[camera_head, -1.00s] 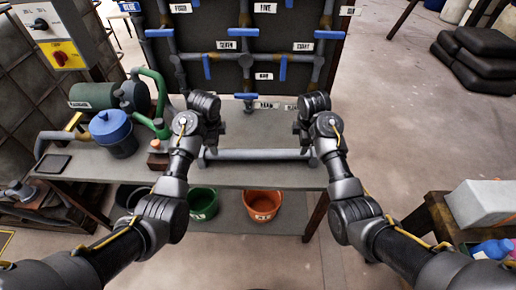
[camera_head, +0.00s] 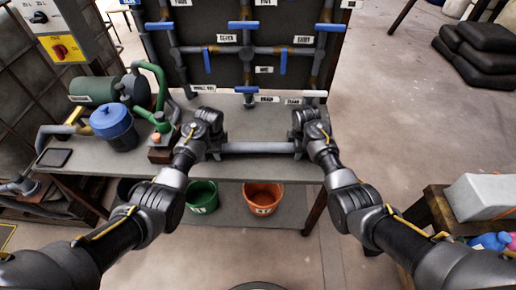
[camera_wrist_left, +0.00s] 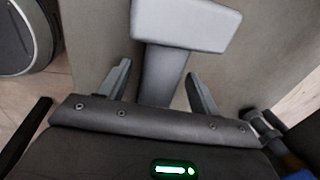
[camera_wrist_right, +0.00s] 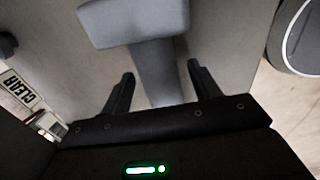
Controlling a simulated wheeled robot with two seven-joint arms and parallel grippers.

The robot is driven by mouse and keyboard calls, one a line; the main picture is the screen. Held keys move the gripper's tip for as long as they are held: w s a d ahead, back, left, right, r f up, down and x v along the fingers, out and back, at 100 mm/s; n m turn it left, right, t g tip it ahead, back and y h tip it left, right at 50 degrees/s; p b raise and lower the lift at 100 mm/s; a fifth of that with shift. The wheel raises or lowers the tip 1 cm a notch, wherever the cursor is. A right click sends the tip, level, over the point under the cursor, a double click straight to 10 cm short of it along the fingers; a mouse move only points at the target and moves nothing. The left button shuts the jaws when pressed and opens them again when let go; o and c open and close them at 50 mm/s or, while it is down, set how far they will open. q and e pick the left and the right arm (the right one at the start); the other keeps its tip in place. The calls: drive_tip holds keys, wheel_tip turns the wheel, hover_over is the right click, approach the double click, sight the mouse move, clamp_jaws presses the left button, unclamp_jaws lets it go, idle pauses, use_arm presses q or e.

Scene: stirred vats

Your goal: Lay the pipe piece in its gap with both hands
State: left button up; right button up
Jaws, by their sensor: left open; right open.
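The pipe piece (camera_head: 258,148) is a straight grey bar lying left to right on the bench near its front edge in the head view. My left gripper (camera_head: 217,149) is at its left end and my right gripper (camera_head: 298,148) at its right end. In the left wrist view a grey T-shaped part (camera_wrist_left: 186,24) has its stem between my open fingers. The right wrist view shows a similar part (camera_wrist_right: 134,22), its stem between open fingers. Neither gripper is closed on it. My wrists hide the pipe ends in the head view. I cannot make out the gap.
A board (camera_head: 210,72) with grey pipes, blue valve handles and labels stands behind the bench (camera_head: 110,165). A blue-lidded pot (camera_head: 115,127) and green pump (camera_head: 95,90) are at left. A green bucket (camera_head: 203,197) and orange bucket (camera_head: 263,198) sit below.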

use_arm(q)
drive_tip(key=shift+w+f, duration=0.1)
drive_tip(key=shift+f, duration=0.35)
use_arm(e)
drive_tip(key=shift+f, duration=0.45)
use_arm(q)
clamp_jaws()
use_arm(e)
clamp_jaws()
drive_tip(key=shift+w, duration=0.1)
